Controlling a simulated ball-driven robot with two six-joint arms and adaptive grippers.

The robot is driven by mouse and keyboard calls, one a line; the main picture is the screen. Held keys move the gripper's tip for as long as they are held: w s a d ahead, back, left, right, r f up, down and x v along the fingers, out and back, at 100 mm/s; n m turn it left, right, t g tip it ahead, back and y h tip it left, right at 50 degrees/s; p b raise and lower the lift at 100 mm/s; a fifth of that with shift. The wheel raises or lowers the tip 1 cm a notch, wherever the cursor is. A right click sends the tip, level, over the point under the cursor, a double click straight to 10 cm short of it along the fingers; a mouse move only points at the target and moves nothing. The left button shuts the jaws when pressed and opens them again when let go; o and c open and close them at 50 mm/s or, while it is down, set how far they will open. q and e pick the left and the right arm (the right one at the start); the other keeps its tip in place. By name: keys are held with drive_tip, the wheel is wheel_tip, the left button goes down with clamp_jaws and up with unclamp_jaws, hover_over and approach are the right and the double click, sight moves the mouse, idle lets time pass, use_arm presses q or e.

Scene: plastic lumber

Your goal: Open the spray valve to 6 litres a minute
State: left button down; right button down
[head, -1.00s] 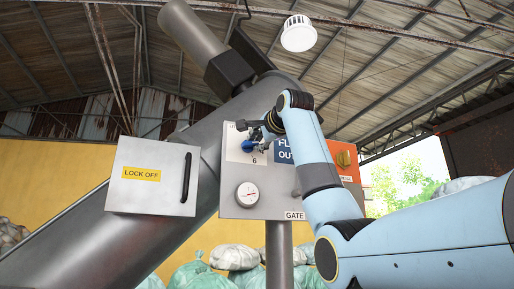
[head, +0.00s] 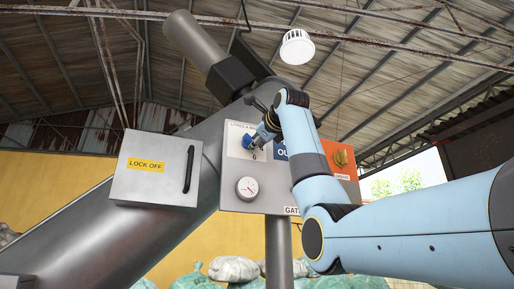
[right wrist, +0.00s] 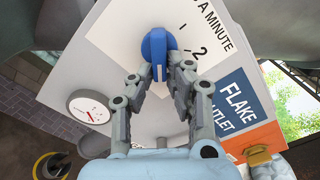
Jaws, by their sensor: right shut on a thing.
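The blue valve knob (head: 248,143) is on a white dial plate (head: 234,150) on the grey panel. It also shows in the right wrist view (right wrist: 153,44), with a white line on the side toward my gripper. The numbers 1 and 2 show to its right there; a 6 shows below it in the head view. My right gripper (right wrist: 160,73) is shut on the knob, one finger on each side. Its fingers also show at the knob in the head view (head: 261,133). Part of the dial is hidden behind the gripper. My left gripper is not in view.
A pressure gauge (head: 247,188) sits below the dial. A grey LOCK OFF box (head: 148,188) with a black handle stands at the left. A large sloping metal tube (head: 100,233) runs behind.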

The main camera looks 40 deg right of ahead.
drive_tip(key=shift+w+a+f+m+b, duration=0.15)
drive_tip(key=shift+m+b, duration=0.1)
drive_tip(key=shift+m, duration=0.4)
drive_tip(key=shift+s+f+m+b, duration=0.15)
drive_tip(key=shift+m+b, duration=0.15)
drive_tip(key=shift+m, duration=0.3)
drive_tip(key=shift+w+a+f+m+b, duration=0.15)
drive_tip(key=shift+m+b, duration=0.1)
drive_tip(key=shift+m, duration=0.4)
drive_tip(key=c, duration=1.3)
unclamp_jaws()
drive_tip(key=shift+d, duration=0.1)
drive_tip(key=shift+r, duration=0.15)
drive_tip(key=shift+s, duration=0.3)
drive_tip(key=v, duration=1.1)
drive_tip(key=shift+s, duration=0.25)
